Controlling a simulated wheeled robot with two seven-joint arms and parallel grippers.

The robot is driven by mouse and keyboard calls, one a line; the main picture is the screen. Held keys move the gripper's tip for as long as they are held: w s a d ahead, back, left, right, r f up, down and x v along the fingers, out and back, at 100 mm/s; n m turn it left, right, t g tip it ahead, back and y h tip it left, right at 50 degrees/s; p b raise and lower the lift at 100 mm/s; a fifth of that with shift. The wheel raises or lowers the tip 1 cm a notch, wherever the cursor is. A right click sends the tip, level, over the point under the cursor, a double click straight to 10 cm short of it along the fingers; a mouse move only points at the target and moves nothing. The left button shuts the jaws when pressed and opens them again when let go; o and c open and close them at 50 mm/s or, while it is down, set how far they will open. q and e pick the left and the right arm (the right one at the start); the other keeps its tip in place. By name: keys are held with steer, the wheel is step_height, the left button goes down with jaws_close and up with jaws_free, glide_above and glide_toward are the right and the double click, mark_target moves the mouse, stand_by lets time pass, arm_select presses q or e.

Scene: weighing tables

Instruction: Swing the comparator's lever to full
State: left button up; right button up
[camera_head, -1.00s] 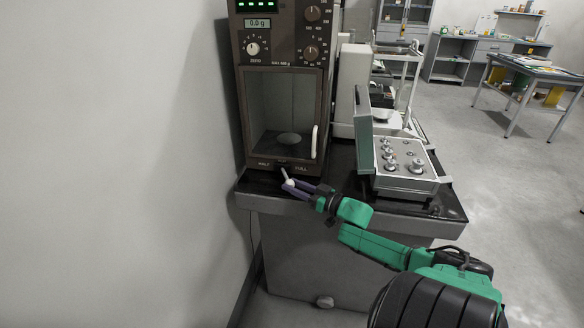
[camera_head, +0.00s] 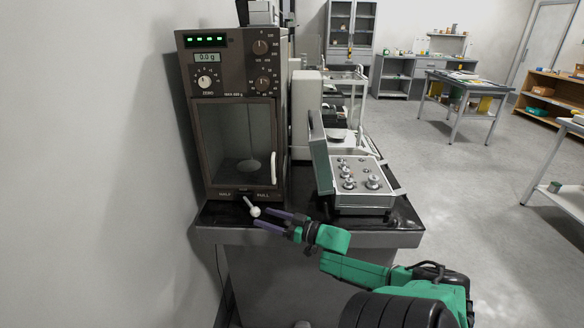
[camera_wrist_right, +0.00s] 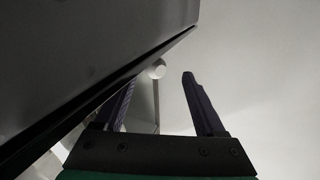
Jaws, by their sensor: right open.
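The comparator (camera_head: 187,150) is a tall brown balance with a glass-fronted chamber and a display reading 0.0 g. Its lever (camera_head: 249,204) sticks out below the chamber, between the printed words HALF and FULL, and ends in a white ball knob (camera_head: 256,212). My right gripper (camera_head: 263,216) is open and comes in from the right, its fingertips close to the knob. In the right wrist view the knob (camera_wrist_right: 157,69) shows in the gap between the fingers, near the tips; contact cannot be told. My left gripper is not in view.
The comparator stands on a dark bench top (camera_head: 300,222) close to a bare wall. A glass-cased balance (camera_head: 340,100) is behind. Open floor lies to the right.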

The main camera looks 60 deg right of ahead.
steer(key=s+d+p, duration=0.1)
steer(key=s, duration=0.9)
steer(key=shift+d, duration=0.2)
steer(key=shift+s, duration=0.1)
